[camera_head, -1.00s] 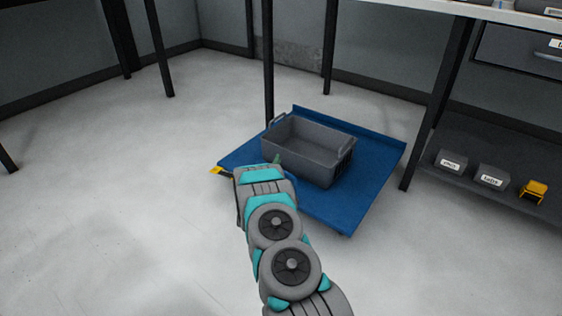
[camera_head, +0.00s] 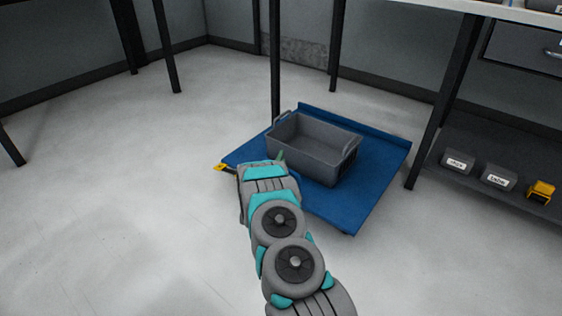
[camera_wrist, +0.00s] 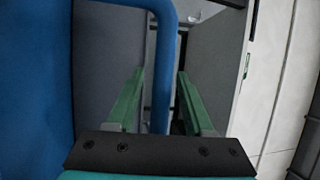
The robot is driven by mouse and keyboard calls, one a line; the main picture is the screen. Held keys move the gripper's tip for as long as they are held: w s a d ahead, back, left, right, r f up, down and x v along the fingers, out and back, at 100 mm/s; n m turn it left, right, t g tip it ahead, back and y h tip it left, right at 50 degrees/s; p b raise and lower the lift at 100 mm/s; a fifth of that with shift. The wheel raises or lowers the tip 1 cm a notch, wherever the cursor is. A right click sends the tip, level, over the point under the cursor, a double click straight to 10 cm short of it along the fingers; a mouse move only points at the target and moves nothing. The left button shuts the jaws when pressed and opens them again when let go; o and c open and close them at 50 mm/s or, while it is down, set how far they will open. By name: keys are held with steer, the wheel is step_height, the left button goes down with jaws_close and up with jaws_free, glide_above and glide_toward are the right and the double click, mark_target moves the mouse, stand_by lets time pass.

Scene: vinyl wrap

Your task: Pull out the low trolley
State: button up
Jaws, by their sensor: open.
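The low trolley (camera_head: 372,185) is a blue flat platform on the floor, partly under the workbench. A grey open crate (camera_head: 318,165) stands on it. My gripper (camera_head: 279,157) is at the trolley's near left side, mostly hidden behind my wrist in the head view. In the wrist view my gripper (camera_wrist: 160,88) has its two green fingers apart. A blue bar (camera_wrist: 163,60), which looks like the trolley's handle, runs between the fingers. I cannot tell whether either finger touches it. A broad blue surface (camera_wrist: 36,80) fills the left of the wrist view.
A black bench leg (camera_head: 275,60) stands just behind the crate, and another leg (camera_head: 437,110) stands right of the trolley. A yellow tag (camera_head: 221,167) is at the trolley's left corner. A low shelf with labelled grey bins (camera_head: 458,162) is at right. The floor at left is clear.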

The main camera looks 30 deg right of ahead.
steer(key=v, duration=0.8)
steer(key=shift+w+d, duration=0.1)
stand_by(0.3)
